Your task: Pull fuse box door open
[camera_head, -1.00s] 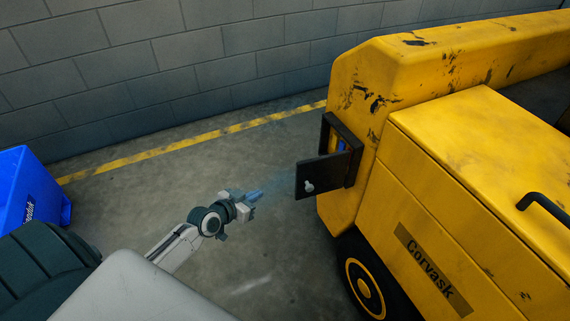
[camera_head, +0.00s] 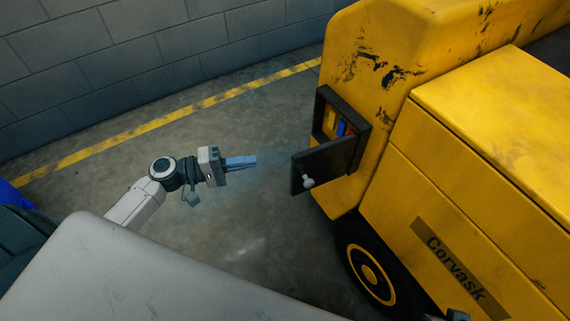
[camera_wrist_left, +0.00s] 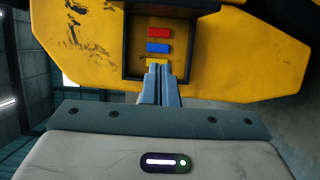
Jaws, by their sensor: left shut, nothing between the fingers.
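The black fuse box (camera_head: 364,125) is set in the side of the yellow machine. Its door (camera_head: 323,166) stands swung open toward the left, with a pale round knob (camera_head: 308,182) on it. Yellow, blue and red fuses (camera_head: 341,128) show inside the box. My left gripper (camera_head: 254,161) is left of the door, apart from it, with its blue fingers shut and empty. In the left wrist view, the closed fingers (camera_wrist_left: 161,85) point toward the open fuse box, below the red fuse (camera_wrist_left: 158,33) and blue fuse (camera_wrist_left: 158,48).
The yellow machine (camera_head: 470,125) marked "Corvask" fills the right side, with a wheel (camera_head: 368,275) below the box. A block wall (camera_head: 150,50) and a yellow floor line (camera_head: 150,127) lie behind. A blue bin (camera_head: 14,197) is at the left edge. The floor around my left gripper is clear.

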